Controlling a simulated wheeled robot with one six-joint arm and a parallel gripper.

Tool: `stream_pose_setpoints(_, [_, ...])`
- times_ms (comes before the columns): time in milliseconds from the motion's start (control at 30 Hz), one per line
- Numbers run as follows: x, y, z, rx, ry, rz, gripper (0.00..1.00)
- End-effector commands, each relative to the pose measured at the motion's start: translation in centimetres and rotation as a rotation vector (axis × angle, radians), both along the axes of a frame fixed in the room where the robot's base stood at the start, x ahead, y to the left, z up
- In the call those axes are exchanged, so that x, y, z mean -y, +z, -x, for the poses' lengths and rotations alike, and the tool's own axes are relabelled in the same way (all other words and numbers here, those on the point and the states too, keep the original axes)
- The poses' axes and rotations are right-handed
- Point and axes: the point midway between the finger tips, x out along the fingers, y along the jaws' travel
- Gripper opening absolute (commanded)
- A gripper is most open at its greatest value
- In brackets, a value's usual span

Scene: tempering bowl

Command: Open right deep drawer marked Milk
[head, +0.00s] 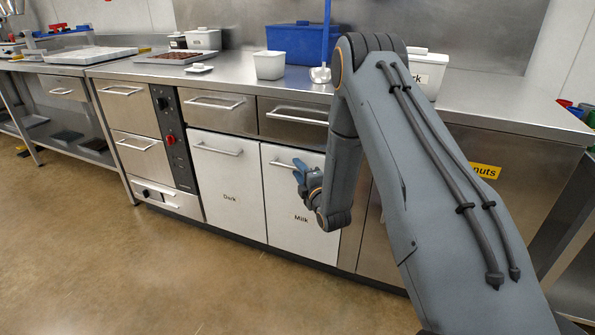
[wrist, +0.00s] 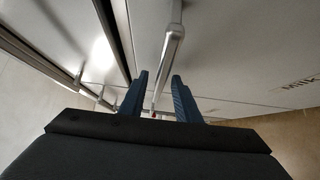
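The Milk drawer (head: 283,225) is the white deep front to the right of the one marked Dark, and it looks shut, flush with its neighbour. Its label also shows at the right of the wrist view (wrist: 300,82). Its bar handle (wrist: 169,55) runs across the top of the front; in the head view my gripper partly hides it. My gripper (head: 299,170) is at the handle, close to the drawer front. In the wrist view its blue fingers (wrist: 160,95) are apart, one on each side of the bar, with gaps visible.
The white Dark drawer (head: 227,188) is at the left, with shallow steel drawers (head: 220,112) above. The steel counter (head: 480,110) carries a blue box (head: 296,45) and a white tub (head: 269,66). The floor (head: 150,270) in front is clear.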

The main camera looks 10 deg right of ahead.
Motion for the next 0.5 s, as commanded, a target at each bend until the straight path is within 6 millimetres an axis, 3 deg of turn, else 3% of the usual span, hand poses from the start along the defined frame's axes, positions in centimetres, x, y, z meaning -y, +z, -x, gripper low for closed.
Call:
stream_pose_setpoints(367, [-0.17, 0.0, -0.9, -0.001, 0.0, -0.001, 0.3])
stream_pose_setpoints(500, [-0.16, 0.0, -0.9, -0.001, 0.0, -0.001, 0.11])
